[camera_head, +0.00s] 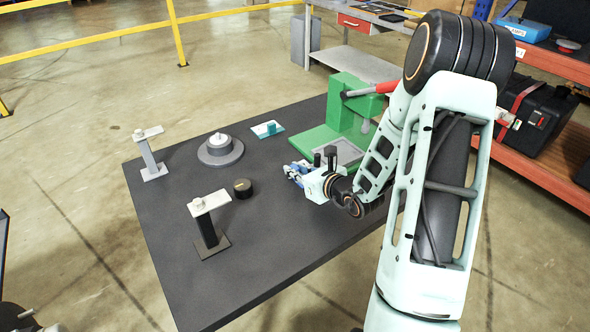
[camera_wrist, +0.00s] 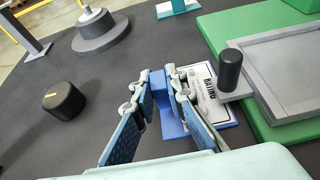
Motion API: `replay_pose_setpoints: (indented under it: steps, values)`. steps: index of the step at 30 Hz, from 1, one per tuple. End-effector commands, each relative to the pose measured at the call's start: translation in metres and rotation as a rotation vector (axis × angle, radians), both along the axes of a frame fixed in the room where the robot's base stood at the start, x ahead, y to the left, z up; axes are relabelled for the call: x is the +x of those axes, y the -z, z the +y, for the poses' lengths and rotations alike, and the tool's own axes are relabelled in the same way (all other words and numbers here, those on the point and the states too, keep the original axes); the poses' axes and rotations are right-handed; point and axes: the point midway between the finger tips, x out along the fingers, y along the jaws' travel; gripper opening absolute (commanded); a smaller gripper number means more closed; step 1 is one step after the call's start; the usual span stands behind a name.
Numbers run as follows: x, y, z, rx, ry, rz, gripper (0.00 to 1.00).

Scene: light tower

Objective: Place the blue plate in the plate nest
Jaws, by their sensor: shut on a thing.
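My gripper (camera_wrist: 167,88) is shut on an upright blue block, the grip of the blue plate (camera_wrist: 173,118). A white printed label lies on the plate, right of the fingers. The plate appears low at the dark table; I cannot tell whether it touches. In the head view my gripper (camera_head: 293,172) is at the table's middle, left of the green press. A grey, rimmed square recess (camera_wrist: 285,75), which looks like the plate nest, lies on the press's green base. It also shows in the head view (camera_head: 346,152), behind my gripper. The plate is outside it.
A black knob (camera_wrist: 229,70) on a grey tab stands close right of the plate. The green press (camera_head: 352,108) has a red-handled lever. A black cylinder (camera_head: 243,188), two posts, a round grey base (camera_head: 220,150) and a teal plate (camera_head: 267,129) stand on the table.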

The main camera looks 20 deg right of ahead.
Motion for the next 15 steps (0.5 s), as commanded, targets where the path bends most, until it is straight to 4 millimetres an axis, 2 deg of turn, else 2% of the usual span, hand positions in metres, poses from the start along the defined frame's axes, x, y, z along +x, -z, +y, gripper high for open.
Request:
replay_pose_setpoints:
  steps: [1, 2, 6, 15]
  values:
    - [0.0003, 0.0028, 0.0001, -0.001, 0.000, -0.001, 0.00]
    - [0.0001, 0.0016, 0.0000, 0.000, 0.000, 0.000, 0.15]
    - [0.0000, 0.0012, 0.0000, 0.000, 0.000, 0.000, 0.29]
    - [0.0001, -0.0002, -0.0001, 0.000, 0.000, 0.000, 0.29]
